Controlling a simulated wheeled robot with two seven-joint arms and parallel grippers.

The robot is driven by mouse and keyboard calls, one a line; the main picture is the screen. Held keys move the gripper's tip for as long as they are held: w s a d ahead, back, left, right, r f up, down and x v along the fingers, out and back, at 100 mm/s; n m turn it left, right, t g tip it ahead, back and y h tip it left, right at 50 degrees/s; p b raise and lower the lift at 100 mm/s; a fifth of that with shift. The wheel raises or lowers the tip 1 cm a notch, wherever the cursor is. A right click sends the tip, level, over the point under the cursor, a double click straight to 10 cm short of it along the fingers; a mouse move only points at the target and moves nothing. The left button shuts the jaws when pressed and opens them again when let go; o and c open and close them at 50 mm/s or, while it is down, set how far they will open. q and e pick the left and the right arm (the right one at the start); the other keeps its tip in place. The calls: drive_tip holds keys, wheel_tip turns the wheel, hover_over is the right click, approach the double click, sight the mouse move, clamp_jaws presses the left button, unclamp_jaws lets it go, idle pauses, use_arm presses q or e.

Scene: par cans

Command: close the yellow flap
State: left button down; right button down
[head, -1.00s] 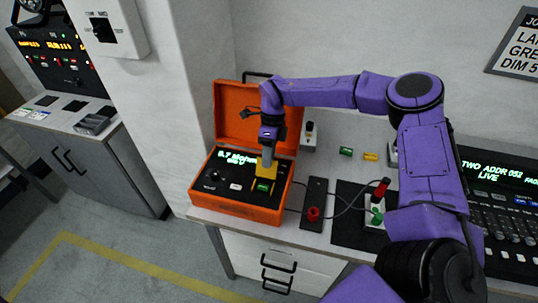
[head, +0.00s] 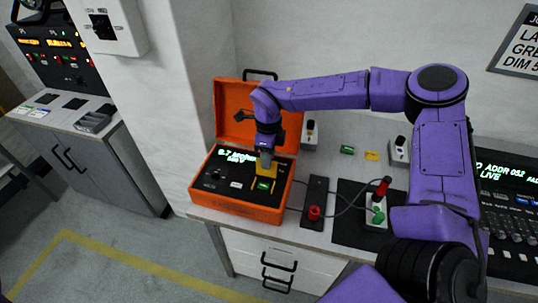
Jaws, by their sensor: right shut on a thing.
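The yellow flap (head: 262,170) is on the panel of the open orange case (head: 238,206). It stands tilted up behind a green button (head: 263,185), which shows in front of it. My right gripper (head: 264,161) reaches down from above at the flap. Its fingers are shut and their tips are at the flap's upper part, hiding some of it. I cannot tell from this view exactly how the tips meet the flap. My left gripper is out of view.
The case's lid stands open behind the panel. A black plate with a red knob (head: 314,212) and a joystick box (head: 376,212) stand to the right, with a cable between. A console (head: 500,210) is at the far right. Small green (head: 347,150) and yellow (head: 372,156) blocks lie behind.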

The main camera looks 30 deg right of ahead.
sight(259, 199)
drive_tip(key=shift+s+a+r+t+h+b, duration=0.15)
drive_tip(key=shift+s+a+t+h+b, duration=0.2)
drive_tip(key=shift+a+t+h, duration=0.25)
drive_tip(key=shift+s+a+t+h+b, duration=0.4)
drive_tip(key=shift+t+h, duration=0.3)
drive_tip(key=shift+h, duration=0.1)
drive_tip(key=a+t+h+b, duration=0.1)
drive_tip(key=s+f+t+h+b, duration=0.1)
drive_tip(key=shift+s+a+h+b, duration=0.25)
drive_tip(key=shift+a+h+b, duration=0.1)
drive_tip(key=shift+h+b, duration=0.05)
drive_tip(key=s+a+f+t+h+b, duration=0.1)
drive_tip(key=t+h+b, duration=0.1)
drive_tip(key=b, duration=0.2)
drive_tip(key=a+f+t+h+b, duration=0.1)
drive_tip(key=f+t+h+b, duration=0.1)
drive_tip(key=b, duration=0.1)
drive_tip(key=s+a+f+t+h+b, duration=0.1)
drive_tip(key=t+h+b, duration=0.1)
drive_tip(key=h+b, duration=0.1)
drive_tip(key=shift+s+a+f+t+b, duration=0.1)
drive_tip(key=shift+s+f+t+b, duration=0.2)
drive_tip(key=shift+b, duration=0.5)
drive_tip(key=shift+s+a+f+t+h+b, duration=0.15)
drive_tip(key=shift+t+h+b, duration=0.25)
drive_tip(key=shift+b, duration=0.25)
drive_tip(key=shift+s+f+t+h+b, duration=0.1)
drive_tip(key=shift+t+h+b, duration=0.2)
drive_tip(key=shift+h+b, duration=0.25)
